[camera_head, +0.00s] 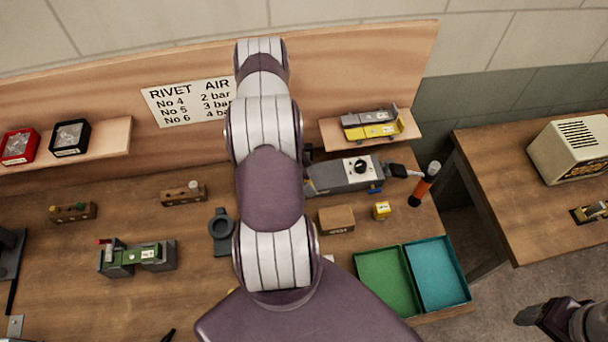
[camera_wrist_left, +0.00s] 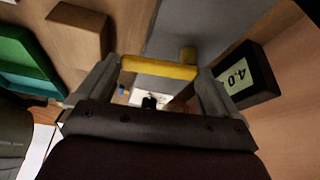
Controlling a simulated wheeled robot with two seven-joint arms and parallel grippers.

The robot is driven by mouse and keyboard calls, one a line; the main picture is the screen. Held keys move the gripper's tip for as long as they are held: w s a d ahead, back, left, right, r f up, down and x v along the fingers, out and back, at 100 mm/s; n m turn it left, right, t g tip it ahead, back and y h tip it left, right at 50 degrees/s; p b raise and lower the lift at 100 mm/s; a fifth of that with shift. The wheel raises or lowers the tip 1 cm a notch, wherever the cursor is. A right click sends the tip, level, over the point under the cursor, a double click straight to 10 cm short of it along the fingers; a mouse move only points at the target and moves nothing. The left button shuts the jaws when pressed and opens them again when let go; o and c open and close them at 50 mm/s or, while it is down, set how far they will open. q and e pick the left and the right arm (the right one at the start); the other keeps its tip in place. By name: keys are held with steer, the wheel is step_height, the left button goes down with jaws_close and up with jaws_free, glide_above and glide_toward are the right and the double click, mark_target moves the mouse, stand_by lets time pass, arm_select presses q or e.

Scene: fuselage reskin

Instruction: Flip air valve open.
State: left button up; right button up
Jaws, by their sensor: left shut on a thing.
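The air valve shows in the left wrist view as a yellow bar-shaped handle (camera_wrist_left: 158,68) beside a grey housing (camera_wrist_left: 195,30). My left gripper (camera_wrist_left: 156,74) is shut on this yellow handle, one finger at each end of it. A small black gauge (camera_wrist_left: 262,88) reading 4.0 is just right of the fingers. In the head view my left arm (camera_head: 270,190) covers the gripper and the valve. A grey unit with a round dial (camera_head: 335,174) sticks out to the right of the arm. Part of my right arm (camera_head: 580,320) shows at the lower right; its finger opening is unclear.
An orange-and-black tool (camera_head: 424,185) stands near the bench edge. A green-topped fixture (camera_head: 137,257) sits left.

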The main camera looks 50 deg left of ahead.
arm_select(q)
steer(key=shift+a, duration=0.1)
steer(key=o, duration=1.1)
steer(key=v, duration=1.2)
steer(key=shift+s+r, duration=0.2)
steer(key=shift+r, duration=0.15)
